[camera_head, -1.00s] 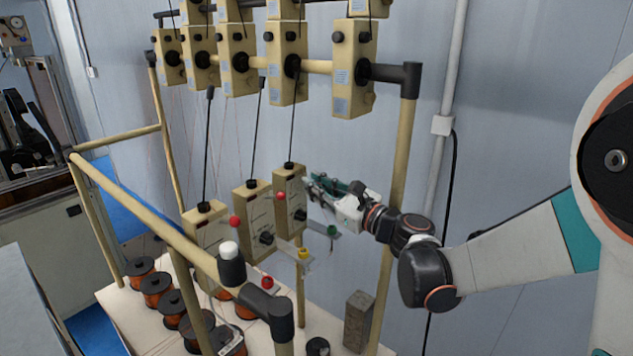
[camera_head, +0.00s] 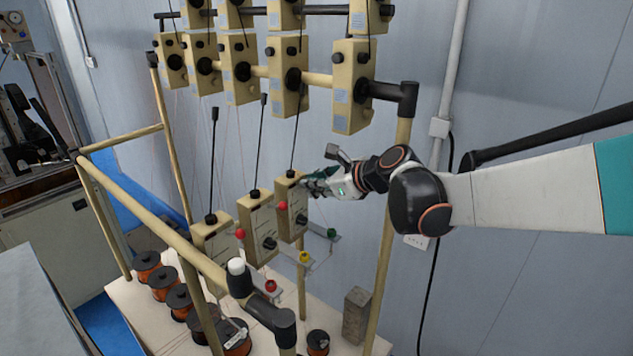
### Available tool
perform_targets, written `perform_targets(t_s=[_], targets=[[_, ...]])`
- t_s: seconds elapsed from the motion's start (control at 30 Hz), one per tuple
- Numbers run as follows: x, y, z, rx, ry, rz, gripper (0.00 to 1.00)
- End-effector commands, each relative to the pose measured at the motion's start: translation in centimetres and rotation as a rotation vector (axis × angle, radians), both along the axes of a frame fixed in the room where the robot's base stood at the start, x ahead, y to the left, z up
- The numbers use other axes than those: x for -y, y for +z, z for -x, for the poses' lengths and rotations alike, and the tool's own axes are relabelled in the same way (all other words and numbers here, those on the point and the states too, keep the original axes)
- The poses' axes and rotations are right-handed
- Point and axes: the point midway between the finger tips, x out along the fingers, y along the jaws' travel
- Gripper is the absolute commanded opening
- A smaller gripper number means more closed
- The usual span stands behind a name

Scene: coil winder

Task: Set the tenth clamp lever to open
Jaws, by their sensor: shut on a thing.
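Three lower tan boxes with tall black rods stand in a row: a left box (camera_head: 207,240), a middle box (camera_head: 257,228) and a right box (camera_head: 291,207). Red balls sit by the middle box (camera_head: 240,233) and the right box (camera_head: 282,205). My gripper (camera_head: 311,186), with green-grey fingers, reaches in from the right at the upper right edge of the right box. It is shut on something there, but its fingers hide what. I cannot tell which lever is the tenth clamp lever.
Upper tan boxes (camera_head: 351,85) hang on a tan rail above. A tan post (camera_head: 391,213) stands behind my wrist, beside the wall. Yellow (camera_head: 304,257) and green (camera_head: 332,233) balls sit on small brackets below my gripper. Copper spools (camera_head: 164,282) and a grey block (camera_head: 356,314) stand on the base.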

Motion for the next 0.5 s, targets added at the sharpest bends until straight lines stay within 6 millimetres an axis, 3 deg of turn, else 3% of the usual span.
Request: perform_targets(t_s=[0.37,0.4,0.5], targets=[[-0.06,0.17,-0.1,-0.001,-0.002,0.0,0.0],[-0.06,0.18,-0.11,-0.001,-0.002,0.0,0.18],[-0.05,0.17,-0.11,-0.001,-0.002,0.0,0.37]])
